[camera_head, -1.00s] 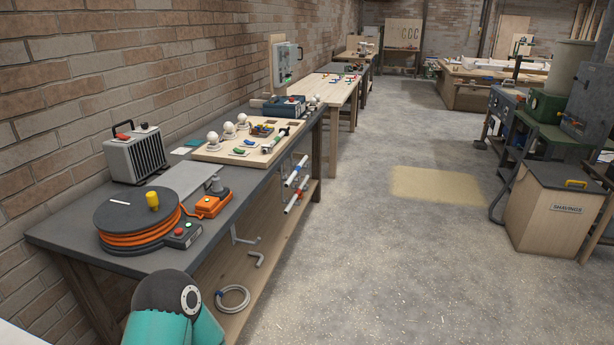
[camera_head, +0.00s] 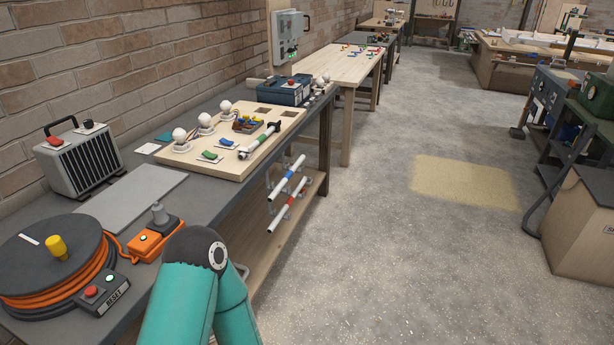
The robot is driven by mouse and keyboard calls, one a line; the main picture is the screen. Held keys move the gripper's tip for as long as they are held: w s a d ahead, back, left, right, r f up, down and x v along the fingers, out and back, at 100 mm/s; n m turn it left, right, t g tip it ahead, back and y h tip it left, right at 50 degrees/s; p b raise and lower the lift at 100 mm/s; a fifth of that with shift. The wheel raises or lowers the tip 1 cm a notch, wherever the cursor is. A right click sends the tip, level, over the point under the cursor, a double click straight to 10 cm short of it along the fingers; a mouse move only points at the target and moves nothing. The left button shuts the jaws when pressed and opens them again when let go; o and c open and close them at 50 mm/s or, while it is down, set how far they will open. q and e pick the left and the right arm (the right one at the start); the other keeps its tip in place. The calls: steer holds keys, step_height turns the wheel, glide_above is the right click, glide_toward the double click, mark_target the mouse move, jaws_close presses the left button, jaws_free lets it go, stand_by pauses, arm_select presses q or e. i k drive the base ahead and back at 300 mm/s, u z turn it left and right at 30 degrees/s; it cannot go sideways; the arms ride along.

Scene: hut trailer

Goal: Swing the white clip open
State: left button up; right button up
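I cannot pick out the white clip for certain. Two white tubes sit in small pale holders at the bench's right side, above the lower shelf. The upper tube (camera_head: 279,188) has a blue band. The lower tube (camera_head: 276,222) has a red band. The holders are too small to tell open from shut. A teal arm link of mine rises at the bottom, in front of the bench's near edge. It hides part of the bench and shelf. Neither gripper is in view.
The dark bench (camera_head: 205,198) carries a cable reel (camera_head: 35,262), an orange switch box (camera_head: 155,240), a grey heater (camera_head: 82,165) and a wooden board (camera_head: 240,167) with lamps. A grey cabinet (camera_head: 287,38) hangs beyond. Open floor (camera_head: 360,250) lies to the right.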

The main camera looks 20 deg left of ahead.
mark_target(251, 148)
steer(key=z, duration=0.15)
steer(key=i, duration=0.9)
steer(key=u, duration=1.25)
